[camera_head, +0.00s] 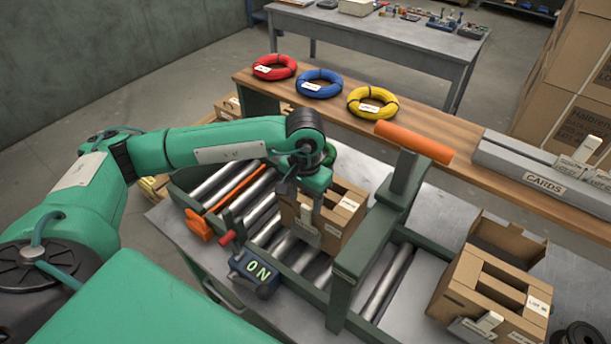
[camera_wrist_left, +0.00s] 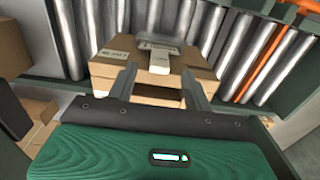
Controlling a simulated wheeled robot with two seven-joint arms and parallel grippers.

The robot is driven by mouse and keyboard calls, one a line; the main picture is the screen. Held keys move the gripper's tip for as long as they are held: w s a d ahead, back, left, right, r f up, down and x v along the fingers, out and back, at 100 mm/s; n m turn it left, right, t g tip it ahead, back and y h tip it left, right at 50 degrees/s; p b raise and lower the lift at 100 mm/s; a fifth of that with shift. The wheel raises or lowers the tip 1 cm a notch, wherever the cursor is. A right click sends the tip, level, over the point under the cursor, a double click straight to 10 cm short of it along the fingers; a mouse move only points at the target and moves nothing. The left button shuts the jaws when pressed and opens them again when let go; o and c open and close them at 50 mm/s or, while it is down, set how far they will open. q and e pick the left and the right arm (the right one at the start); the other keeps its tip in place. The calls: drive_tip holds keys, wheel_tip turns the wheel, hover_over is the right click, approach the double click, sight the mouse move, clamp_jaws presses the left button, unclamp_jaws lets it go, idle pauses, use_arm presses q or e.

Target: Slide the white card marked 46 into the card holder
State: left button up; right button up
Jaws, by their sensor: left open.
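My left gripper (camera_head: 306,212) is open at the near side of a cardboard box (camera_head: 343,213) on the roller conveyor. In the left wrist view its two fingers (camera_wrist_left: 160,90) are spread apart, pointing at the box (camera_wrist_left: 105,72). A grey card holder (camera_wrist_left: 158,44) sits on that box, with a white card (camera_wrist_left: 160,64) at it, beyond and between the fingers. The card appears seated in the holder, but how deep I cannot tell. Its number is not readable. My gripper partly covers this spot in the head view. My right gripper is not in view.
A second box (camera_head: 497,283) with its own holder stands right of the green frame (camera_head: 350,262). A grey rack marked CARDS (camera_head: 543,184) holds white cards on the wooden shelf. Red, blue and yellow coils (camera_head: 372,103) lie there too. An orange-topped post (camera_head: 413,141) rises beside the box.

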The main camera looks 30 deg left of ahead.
sight(305, 208)
use_arm(q)
wheel_tip(305, 208, down, 4)
drive_tip(key=shift+s+f+p, duration=0.1)
drive_tip(key=shift+p, duration=0.55)
drive_tip(key=shift+f, duration=0.95)
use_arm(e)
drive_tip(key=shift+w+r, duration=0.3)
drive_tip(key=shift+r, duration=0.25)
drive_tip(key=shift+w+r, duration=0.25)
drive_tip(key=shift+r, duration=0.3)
use_arm(q)
drive_tip(key=c, duration=1)
drive_tip(key=shift+o, duration=1)
drive_tip(key=shift+c, duration=1.3)
drive_tip(key=shift+r, duration=0.15)
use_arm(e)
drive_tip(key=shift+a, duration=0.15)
